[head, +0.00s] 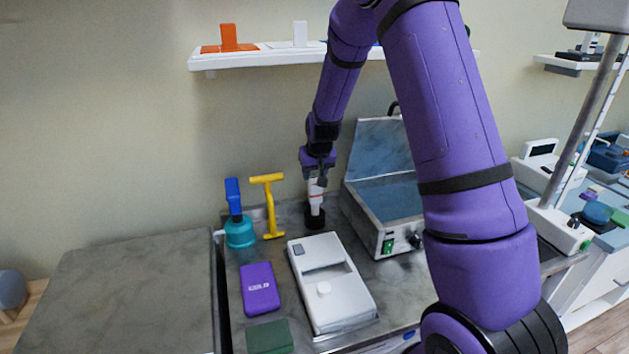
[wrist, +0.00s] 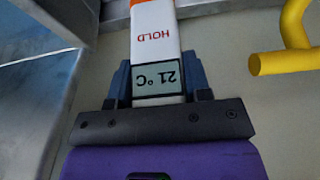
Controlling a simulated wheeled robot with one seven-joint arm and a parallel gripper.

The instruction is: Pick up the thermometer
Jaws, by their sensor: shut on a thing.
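The thermometer (head: 315,197) is a slim white device with an orange band, upright on the worktop between the yellow T-handled tool and the open metal box. A dark round base or holder (head: 315,217) shows directly under it; I cannot tell whether the two touch. In the wrist view the thermometer (wrist: 155,38) shows red HOLD lettering and a grey display reading 21 °C, upside down. My gripper (head: 317,178) comes from above and is shut on its upper part. In the wrist view the fingers (wrist: 159,82) sit on both sides of the display.
The open metal box (head: 375,232) stands close on the right, lid raised. The yellow T-handled tool (head: 270,208) and a teal and blue item (head: 240,230) stand left. A white device (head: 328,283), purple pack (head: 260,290) and green block (head: 269,337) lie in front. A wall shelf (head: 255,59) hangs above.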

